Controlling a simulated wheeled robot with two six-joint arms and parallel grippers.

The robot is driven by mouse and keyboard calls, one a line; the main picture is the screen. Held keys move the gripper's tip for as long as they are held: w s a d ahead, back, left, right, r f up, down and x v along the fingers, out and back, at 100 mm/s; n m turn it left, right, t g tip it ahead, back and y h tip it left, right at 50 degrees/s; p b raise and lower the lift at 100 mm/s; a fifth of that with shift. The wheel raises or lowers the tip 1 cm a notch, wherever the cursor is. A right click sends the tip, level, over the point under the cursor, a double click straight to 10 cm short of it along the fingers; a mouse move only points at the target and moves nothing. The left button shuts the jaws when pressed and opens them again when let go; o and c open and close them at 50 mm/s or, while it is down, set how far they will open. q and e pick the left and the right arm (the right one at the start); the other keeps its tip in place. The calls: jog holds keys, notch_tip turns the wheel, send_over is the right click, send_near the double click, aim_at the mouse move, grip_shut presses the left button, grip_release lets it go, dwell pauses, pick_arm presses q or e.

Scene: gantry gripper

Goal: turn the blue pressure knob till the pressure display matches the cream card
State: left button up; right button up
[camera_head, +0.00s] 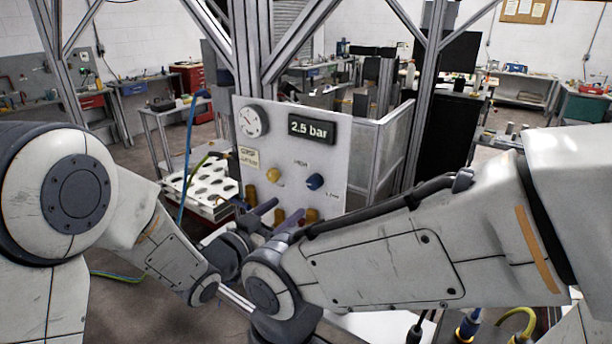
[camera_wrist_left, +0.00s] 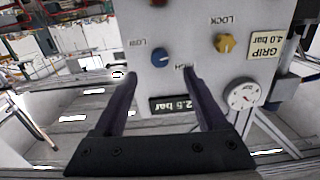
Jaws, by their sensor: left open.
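The blue knob (camera_head: 315,181) is on the right of a light grey panel (camera_head: 340,165). In the left wrist view the blue knob (camera_wrist_left: 160,57) appears between the fingertip lines, beside LOW and HIGH labels. The pressure display (camera_head: 311,129) reads 2.5 bar; it appears upside down in the left wrist view (camera_wrist_left: 176,105). The cream card (camera_head: 249,157), also in the left wrist view (camera_wrist_left: 264,44), reads GRIP 4.0 bar. My left gripper (camera_head: 284,207) is open and empty before the panel, below and left of the knob, apparently apart from it. My right gripper is not visible.
A yellow knob (camera_head: 273,175) marked LOCK and a round gauge (camera_head: 251,121) share the panel. Metal frame posts (camera_head: 252,50) stand behind it. A white tray with holes (camera_head: 205,185) lies to the left. My right arm crosses the front right.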

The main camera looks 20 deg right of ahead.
aim_at(312, 186)
pick_arm(q)
jog(key=shift+h, duration=0.3)
jog(key=p+x, duration=0.1)
jog(key=x, duration=0.2)
jog(key=p+x, duration=0.2)
jog(key=x, duration=0.1)
jog(key=r+p+x, duration=0.1)
jog(key=x, duration=0.2)
jog(key=shift+w+d+p, duration=0.15)
jog(key=shift+p, duration=0.2)
jog(key=shift+w+d+f, duration=0.2)
jog(key=shift+w+d, duration=0.15)
jog(key=shift+d, duration=0.1)
